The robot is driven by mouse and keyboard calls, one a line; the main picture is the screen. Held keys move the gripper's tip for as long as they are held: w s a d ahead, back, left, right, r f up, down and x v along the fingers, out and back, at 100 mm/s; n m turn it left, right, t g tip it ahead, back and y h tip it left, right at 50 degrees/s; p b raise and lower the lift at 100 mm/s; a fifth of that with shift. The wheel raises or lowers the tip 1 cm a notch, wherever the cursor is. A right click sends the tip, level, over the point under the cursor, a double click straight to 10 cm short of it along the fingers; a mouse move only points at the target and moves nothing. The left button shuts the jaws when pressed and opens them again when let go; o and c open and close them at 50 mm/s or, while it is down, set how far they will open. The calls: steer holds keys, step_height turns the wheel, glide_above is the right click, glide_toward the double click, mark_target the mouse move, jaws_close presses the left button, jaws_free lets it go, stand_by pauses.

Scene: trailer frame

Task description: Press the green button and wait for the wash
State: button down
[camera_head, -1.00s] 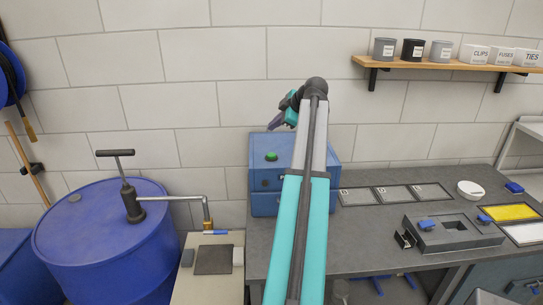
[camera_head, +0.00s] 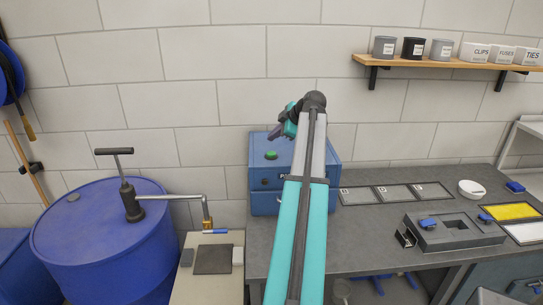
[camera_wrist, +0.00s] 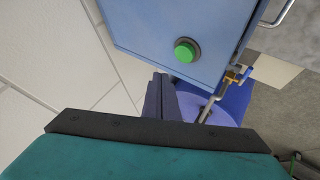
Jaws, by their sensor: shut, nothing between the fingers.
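A green button (camera_head: 271,155) sits on the top of a blue box-shaped washer (camera_head: 263,185) at the back of the grey bench. My gripper (camera_head: 271,136) is shut and empty, a little above the button and apart from it. In the wrist view the green button (camera_wrist: 186,50) shows in a dark ring on the blue washer top (camera_wrist: 150,22), with my shut gripper fingers (camera_wrist: 161,78) below it in the picture. My arm hides the right part of the washer.
A blue drum (camera_head: 100,235) with a hand pump (camera_head: 132,205) stands left of the bench. Three flat trays (camera_head: 397,193) and a grey fixture (camera_head: 452,232) lie to the right on the bench. A wooden shelf (camera_head: 455,66) with cups and boxes hangs above.

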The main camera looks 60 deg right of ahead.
mark_target(274, 154)
steer(key=shift+f+b, duration=1.05)
steer(key=shift+f, duration=0.85)
steer(key=shift+f, duration=0.15)
stand_by(0.6)
steer(key=shift+f+b, duration=0.3)
steer(key=shift+b, duration=0.2)
steer(key=shift+f+b, duration=0.5)
steer(key=shift+f, duration=0.05)
stand_by(1.3)
steer(key=shift+r, duration=0.95)
